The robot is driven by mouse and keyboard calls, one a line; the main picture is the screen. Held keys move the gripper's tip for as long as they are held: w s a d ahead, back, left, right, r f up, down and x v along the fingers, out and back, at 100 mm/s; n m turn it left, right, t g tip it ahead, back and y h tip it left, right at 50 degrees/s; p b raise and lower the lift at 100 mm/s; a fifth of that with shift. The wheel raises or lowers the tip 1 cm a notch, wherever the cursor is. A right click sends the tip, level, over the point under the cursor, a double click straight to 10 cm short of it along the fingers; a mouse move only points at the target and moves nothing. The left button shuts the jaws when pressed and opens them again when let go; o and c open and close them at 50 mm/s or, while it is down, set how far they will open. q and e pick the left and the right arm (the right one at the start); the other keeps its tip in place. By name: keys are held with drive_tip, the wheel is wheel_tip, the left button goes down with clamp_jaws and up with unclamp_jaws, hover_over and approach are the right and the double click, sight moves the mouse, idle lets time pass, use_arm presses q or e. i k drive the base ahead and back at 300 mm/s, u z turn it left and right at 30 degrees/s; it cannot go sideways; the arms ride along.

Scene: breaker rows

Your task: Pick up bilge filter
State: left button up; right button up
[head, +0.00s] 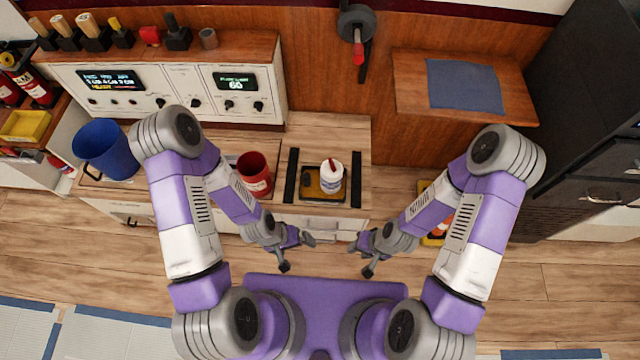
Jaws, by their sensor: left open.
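No label reading bilge filter can be made out. My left gripper (297,253) is open and empty, in front of the counter and below the canister in the picture. My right gripper (360,258) looks open and empty, to the right of the left one. Neither touches anything.
A blue bucket (105,150) stands at the counter's left end. A control panel (170,95) with two displays backs the counter. A shelf (410,85) with a blue mat (465,86) is at right, beside a black cabinet (590,190). Yellow and orange items sit partly behind my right arm.

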sight(331, 181)
drive_tip(key=u, duration=0.55)
drive_tip(key=k, duration=1.3)
drive_tip(key=z, duration=0.15)
drive_tip(key=i, duration=1.7)
drive_tip(key=u, duration=0.65)
